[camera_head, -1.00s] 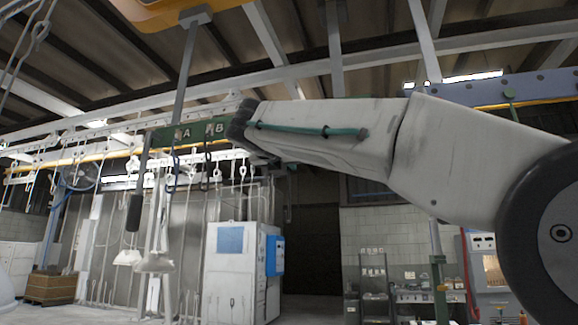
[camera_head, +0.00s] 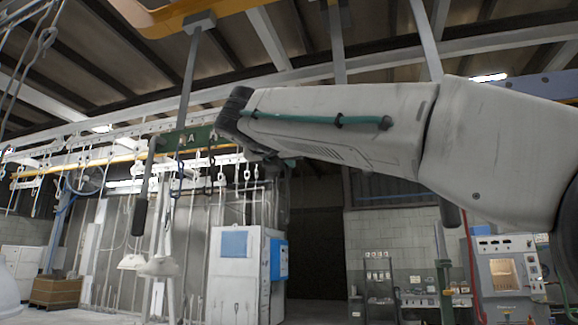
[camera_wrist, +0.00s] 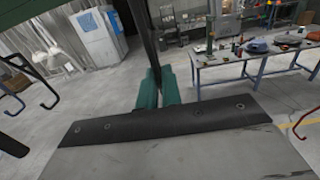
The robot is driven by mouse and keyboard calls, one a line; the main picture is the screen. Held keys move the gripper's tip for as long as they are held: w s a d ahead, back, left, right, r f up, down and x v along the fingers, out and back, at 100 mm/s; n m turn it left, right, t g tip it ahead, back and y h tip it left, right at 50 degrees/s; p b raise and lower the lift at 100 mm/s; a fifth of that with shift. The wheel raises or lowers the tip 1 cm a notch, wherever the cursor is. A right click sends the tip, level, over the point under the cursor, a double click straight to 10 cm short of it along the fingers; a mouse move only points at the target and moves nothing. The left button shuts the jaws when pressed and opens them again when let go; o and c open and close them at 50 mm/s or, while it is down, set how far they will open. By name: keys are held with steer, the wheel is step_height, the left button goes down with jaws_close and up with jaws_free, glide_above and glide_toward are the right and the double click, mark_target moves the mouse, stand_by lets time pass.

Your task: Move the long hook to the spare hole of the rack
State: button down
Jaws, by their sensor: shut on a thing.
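The green rack plate (camera_head: 172,142) marked A hangs in the middle left of the head view, with a blue hook (camera_head: 177,178) and a dark hook (camera_head: 209,178) below it. The front of my arm overlaps the plate's right end, and my gripper is hidden there. In the wrist view my gripper (camera_wrist: 159,91) shows teal fingers closed around a dark upright shaft (camera_wrist: 143,38), which I take for the long hook. Its ends are not clear. A blue hook (camera_wrist: 14,100) and a dark hook (camera_wrist: 45,92) hang at the left. The spare hole cannot be made out.
A red hook (camera_wrist: 303,125) hangs at the wrist view's right edge. A workbench (camera_wrist: 245,68) with loose items stands at the upper right. A white cabinet (camera_head: 240,275) stands below the rack. The floor between is clear.

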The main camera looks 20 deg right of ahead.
steer(key=v, duration=0.6)
steer(key=shift+s+a, duration=0.2)
